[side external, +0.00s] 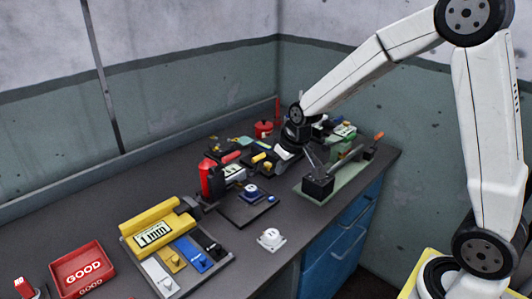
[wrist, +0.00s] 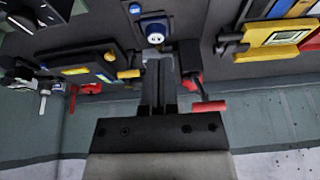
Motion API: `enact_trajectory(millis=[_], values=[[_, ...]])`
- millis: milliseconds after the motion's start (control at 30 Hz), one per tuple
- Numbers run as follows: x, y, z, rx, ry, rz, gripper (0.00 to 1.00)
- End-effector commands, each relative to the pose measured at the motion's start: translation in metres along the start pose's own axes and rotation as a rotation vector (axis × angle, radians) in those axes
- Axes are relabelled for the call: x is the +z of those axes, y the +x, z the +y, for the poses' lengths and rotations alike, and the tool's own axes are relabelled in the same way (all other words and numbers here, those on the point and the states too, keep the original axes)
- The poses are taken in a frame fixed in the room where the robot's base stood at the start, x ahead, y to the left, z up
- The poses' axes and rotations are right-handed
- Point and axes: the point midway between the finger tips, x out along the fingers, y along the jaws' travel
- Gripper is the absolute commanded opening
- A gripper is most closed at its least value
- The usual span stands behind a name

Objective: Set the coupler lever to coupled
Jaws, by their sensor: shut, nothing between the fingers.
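I cannot tell for certain which lever is the coupler lever. A red-handled device (side external: 212,178) stands upright mid-bench in the side view, left of my gripper (side external: 285,153). In the wrist view a red handle (wrist: 208,106) on a dark arm lies just right of my gripper (wrist: 158,62). My gripper's fingers are together, with nothing seen between them. They point toward a dark plate with a blue-and-white socket (wrist: 153,32). In the side view my gripper is partly hidden among the bench items.
A green-based fixture (side external: 312,192) with an orange-tipped bar stands at the bench's right edge. A yellow gauge block marked 1mm (side external: 152,234), a red GOOD tray (side external: 80,268) and a white round part (side external: 271,239) are nearer the front. Dark bench shows between them.

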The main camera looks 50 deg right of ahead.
Motion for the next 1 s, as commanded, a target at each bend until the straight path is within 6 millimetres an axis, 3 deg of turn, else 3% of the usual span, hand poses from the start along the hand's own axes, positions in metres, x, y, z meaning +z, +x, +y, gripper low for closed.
enact_trajectory(millis=[200, 600, 1000], values=[[-0.047, 0.011, 0.018, 0.000, 0.003, 0.039, 0.00], [-0.122, 0.029, 0.055, 0.000, 0.000, 0.113, 0.00], [-0.171, 0.042, 0.087, 0.004, -0.011, 0.174, 0.00]])
